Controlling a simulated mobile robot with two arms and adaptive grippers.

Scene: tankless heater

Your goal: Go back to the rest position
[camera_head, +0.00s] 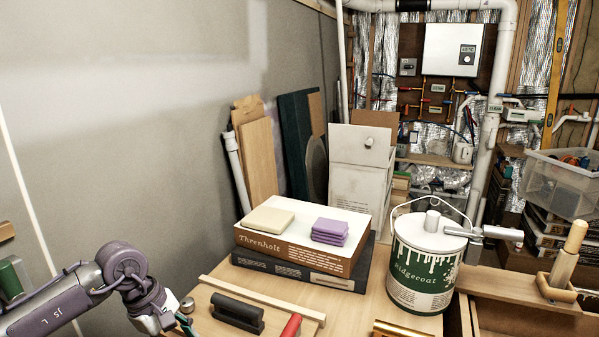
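My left arm comes in from the lower left, grey with purple joints. Its wrist bends down toward the bottom edge, beside the left end of the workbench (372,318). My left gripper (168,312) is small and partly cut off at the bottom edge; I cannot tell whether its fingers are open or shut. No held thing can be made out there. My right arm and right gripper are not in view.
A Ridgecoat paint can (418,285) stands on the bench. Two stacked boxes (300,250) carry a beige block (267,220) and purple cloths (330,231). A black-handled tool (237,313) and a wooden strip (262,300) lie near my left gripper. A wall (110,130) rises at left.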

